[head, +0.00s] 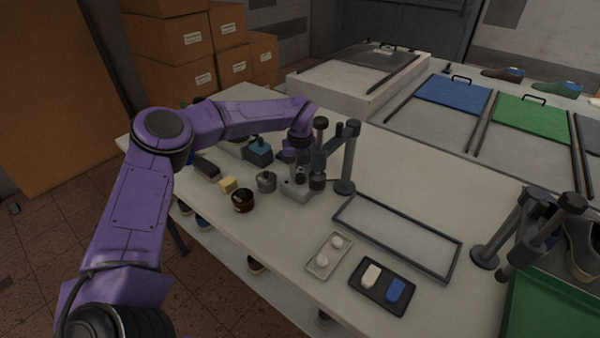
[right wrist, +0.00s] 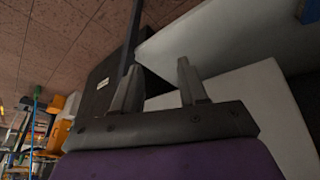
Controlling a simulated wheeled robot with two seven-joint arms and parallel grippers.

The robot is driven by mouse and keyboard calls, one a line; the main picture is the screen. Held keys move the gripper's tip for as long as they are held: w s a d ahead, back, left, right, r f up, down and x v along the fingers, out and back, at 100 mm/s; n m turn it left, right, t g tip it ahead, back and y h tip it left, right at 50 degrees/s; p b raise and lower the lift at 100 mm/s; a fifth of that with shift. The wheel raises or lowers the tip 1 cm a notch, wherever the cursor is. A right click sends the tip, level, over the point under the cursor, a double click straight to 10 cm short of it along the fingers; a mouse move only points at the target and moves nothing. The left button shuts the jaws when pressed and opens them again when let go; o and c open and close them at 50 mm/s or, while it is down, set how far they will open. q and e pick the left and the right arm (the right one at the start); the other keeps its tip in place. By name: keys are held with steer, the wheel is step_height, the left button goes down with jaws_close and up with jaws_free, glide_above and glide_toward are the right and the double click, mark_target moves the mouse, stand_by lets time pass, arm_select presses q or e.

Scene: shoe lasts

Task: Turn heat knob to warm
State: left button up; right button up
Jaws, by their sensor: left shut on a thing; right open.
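My left gripper (head: 301,166) reaches down over a small grey device (head: 296,194) at the middle of the table. Its fingers are shut at the top of this device, where they seem to hold the heat knob. The knob itself is hidden by the fingers, so its setting cannot be read. My right gripper (right wrist: 160,88) shows in the right wrist view, with its two fingers apart and nothing between them. It is not seen in the head view.
A black post stand (head: 346,165) rises just right of the left gripper. A brown jar (head: 242,201), a grey pot (head: 266,182) and a yellow block (head: 228,185) stand to the left.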

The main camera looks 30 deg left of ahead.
mark_target(300, 175)
arm_select(q)
steer(key=shift+s+d+f, duration=0.1)
steer(key=shift+s+f, duration=0.05)
steer(key=shift+f, duration=0.05)
steer(key=o, duration=1.1)
steer(key=shift+c, duration=0.2)
steer(key=shift+r, duration=0.1)
steer(key=shift+r, duration=0.1)
steer(key=shift+r, duration=0.35)
step_height(300, 175, up, 10)
steer(key=b, duration=0.2)
steer(key=shift+f, duration=0.2)
